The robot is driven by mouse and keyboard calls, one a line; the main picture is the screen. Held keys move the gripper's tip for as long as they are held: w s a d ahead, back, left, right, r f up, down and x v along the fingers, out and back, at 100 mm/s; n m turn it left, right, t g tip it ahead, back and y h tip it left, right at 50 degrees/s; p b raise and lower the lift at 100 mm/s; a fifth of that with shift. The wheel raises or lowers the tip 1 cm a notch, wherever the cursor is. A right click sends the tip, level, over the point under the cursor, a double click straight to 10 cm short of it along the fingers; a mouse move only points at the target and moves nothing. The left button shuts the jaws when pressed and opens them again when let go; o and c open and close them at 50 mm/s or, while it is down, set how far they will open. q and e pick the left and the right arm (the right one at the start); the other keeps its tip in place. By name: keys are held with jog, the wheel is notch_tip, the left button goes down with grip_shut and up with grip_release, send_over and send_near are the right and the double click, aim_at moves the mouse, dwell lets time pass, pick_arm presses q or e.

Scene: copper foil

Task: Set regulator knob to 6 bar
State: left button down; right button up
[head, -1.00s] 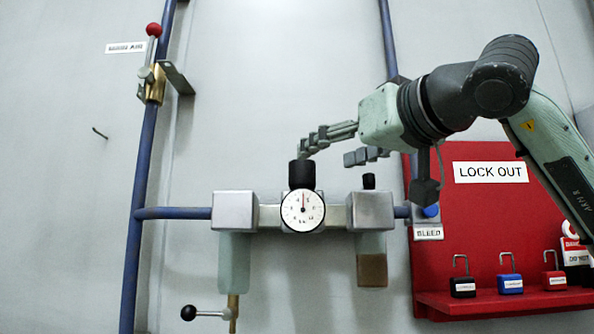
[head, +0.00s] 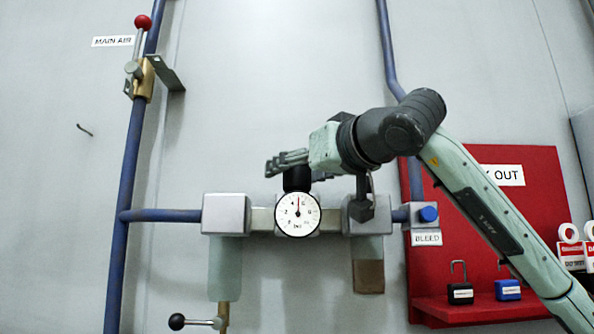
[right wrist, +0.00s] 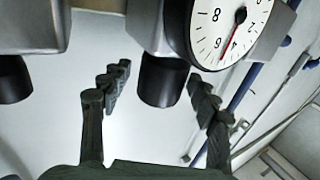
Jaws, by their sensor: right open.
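The black regulator knob (head: 297,178) sits on top of the regulator, above the round white gauge (head: 298,215). The gauge's needle points almost straight up in the head view; I cannot read its value surely. My right gripper (head: 291,163) is at the knob, its fingers pointing left over it and hiding its upper part. In the right wrist view, the knob (right wrist: 163,80) lies between the spread fingers of the open right gripper (right wrist: 159,75), with a gap on each side. The gauge (right wrist: 232,25) also shows there, partly cut off. My left gripper is out of view.
Grey blocks (head: 226,214) flank the gauge. The blue bleed button (head: 428,214) is to the right. A red lockout board (head: 480,285) with padlocks is at lower right. The red-topped main air lever (head: 142,22) is upper left. The wall above the knob is clear.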

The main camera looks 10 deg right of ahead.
jog(key=c, duration=1.2)
jog(key=shift+m+h, duration=0.3)
jog(key=shift+h, duration=0.1)
